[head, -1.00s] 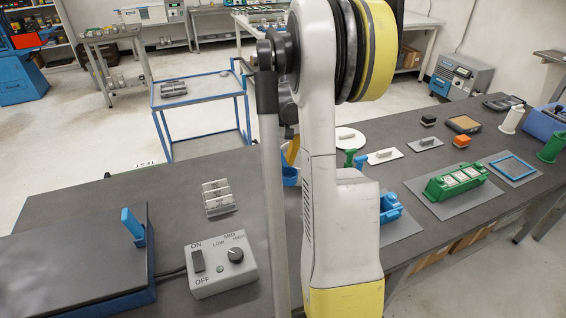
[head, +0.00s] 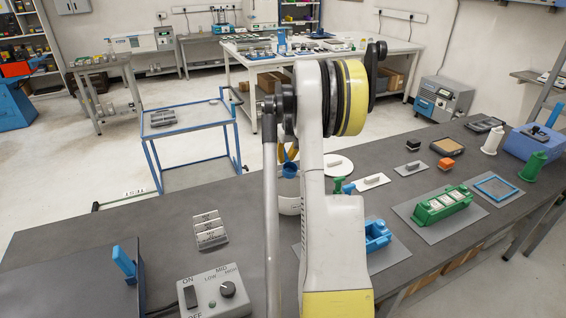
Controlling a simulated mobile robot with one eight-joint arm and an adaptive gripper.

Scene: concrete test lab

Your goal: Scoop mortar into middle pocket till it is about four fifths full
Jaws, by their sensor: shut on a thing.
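My gripper (head: 288,153) shows only partly beside my arm, as small yellow parts. It is shut on a blue scoop (head: 290,169), held just above a white bowl (head: 289,205). What the scoop and bowl hold is not visible. A green mould (head: 425,218) with several pockets stands on a grey mat at the right, with pale pieces in its pockets. A blue mould (head: 377,238) stands nearer, on another mat, partly hidden behind my arm. How full its middle pocket is cannot be seen.
A control box (head: 208,290) and grey metal blocks (head: 209,230) lie left of my arm.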

